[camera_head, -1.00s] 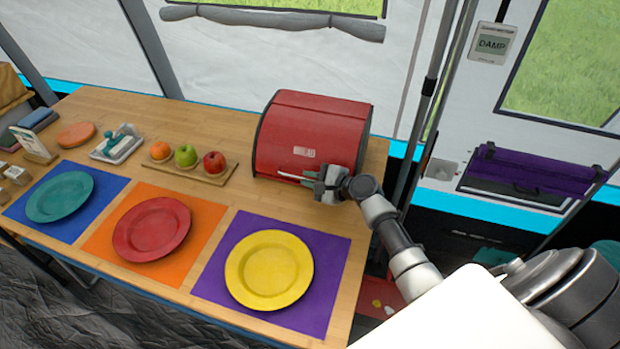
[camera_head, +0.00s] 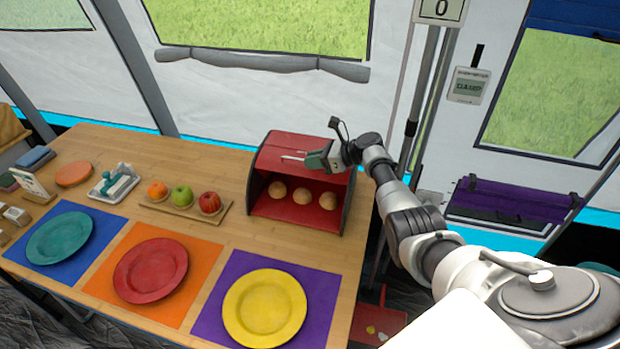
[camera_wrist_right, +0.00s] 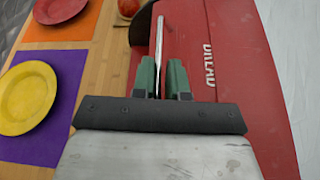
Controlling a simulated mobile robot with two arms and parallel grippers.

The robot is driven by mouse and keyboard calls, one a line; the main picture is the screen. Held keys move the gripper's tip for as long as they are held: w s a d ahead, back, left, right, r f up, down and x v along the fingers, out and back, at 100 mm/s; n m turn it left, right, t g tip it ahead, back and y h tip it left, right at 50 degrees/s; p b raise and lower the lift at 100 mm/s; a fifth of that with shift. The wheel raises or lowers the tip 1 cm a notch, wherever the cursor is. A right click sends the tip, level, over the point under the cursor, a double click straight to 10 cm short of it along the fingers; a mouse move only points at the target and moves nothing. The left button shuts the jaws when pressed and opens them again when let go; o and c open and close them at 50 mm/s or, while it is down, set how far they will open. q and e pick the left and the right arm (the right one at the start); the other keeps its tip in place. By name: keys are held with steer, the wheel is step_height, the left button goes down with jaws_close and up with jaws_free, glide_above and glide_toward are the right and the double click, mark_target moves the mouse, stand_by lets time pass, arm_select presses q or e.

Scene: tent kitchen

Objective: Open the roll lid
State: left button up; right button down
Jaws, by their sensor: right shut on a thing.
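The red bread box (camera_head: 262,208) stands on the right part of the wooden table. Its roll lid (camera_head: 290,146) is raised to the top, and several round bread rolls (camera_head: 303,196) show inside. My right gripper (camera_head: 308,159) is at the lid's metal handle (camera_head: 292,158), shut on it. In the right wrist view the handle bar (camera_wrist_right: 159,45) runs between the green fingertips (camera_wrist_right: 163,80), beside the lid's lettering (camera_wrist_right: 208,65). My left gripper is not in view.
A board (camera_head: 222,209) with an orange and two apples lies left of the box. Yellow (camera_head: 264,308), red (camera_head: 150,270) and teal (camera_head: 60,238) plates lie on mats along the front. A tent pole (camera_head: 411,130) stands right of the table, near my arm.

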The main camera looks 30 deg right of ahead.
steer(key=shift+w+d+m+b, duration=0.4)
steer(key=shift+w+d+b, duration=0.3)
steer(key=shift+b, duration=0.15)
steer(key=shift+w+d+r+b, duration=0.35)
steer(key=shift+w+d+b, duration=0.15)
steer(key=shift+d+b, duration=0.35)
steer(key=shift+a, duration=0.1)
steer(key=c, duration=1.2)
jaws_free()
steer(key=shift+c, duration=0.2)
steer(key=shift+r, duration=0.1)
steer(key=shift+s+d+r, duration=0.2)
steer(key=shift+s+d, duration=0.05)
steer(key=shift+d, duration=0.1)
steer(key=p+v, duration=0.1)
steer(key=v, duration=0.8)
steer(key=shift+s+d+p, duration=0.2)
steer(key=shift+d+p, duration=0.1)
steer(key=shift+d, duration=0.1)
